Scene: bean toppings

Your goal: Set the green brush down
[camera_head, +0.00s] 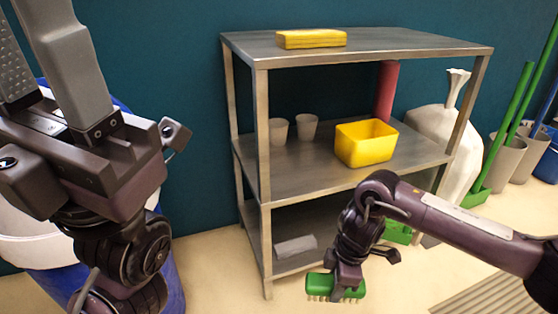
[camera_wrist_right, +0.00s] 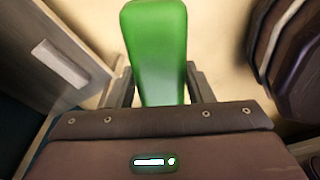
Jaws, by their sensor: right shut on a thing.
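The green brush (camera_head: 322,285) is in my right gripper (camera_head: 348,284), bristles down, in front of the shelf's lower right part. In the right wrist view the brush's green body (camera_wrist_right: 156,50) sits between the two fingers, which are shut on it. The brush appears to hang above the pale floor, but its exact height is hard to tell. My left gripper (camera_head: 38,40) is raised at the upper left with its fingers apart, nothing visible between them; the fingertips are partly cut off by the frame.
A metal shelf (camera_head: 262,165) holds a yellow stack (camera_head: 311,39), two cups (camera_head: 307,128), a yellow bin (camera_head: 366,143) and a red cylinder (camera_head: 385,92). A grey block (camera_head: 296,246) lies on its bottom level. A white sack (camera_head: 440,135), green-handled tools and buckets stand right. The front floor (camera_head: 225,290) is clear.

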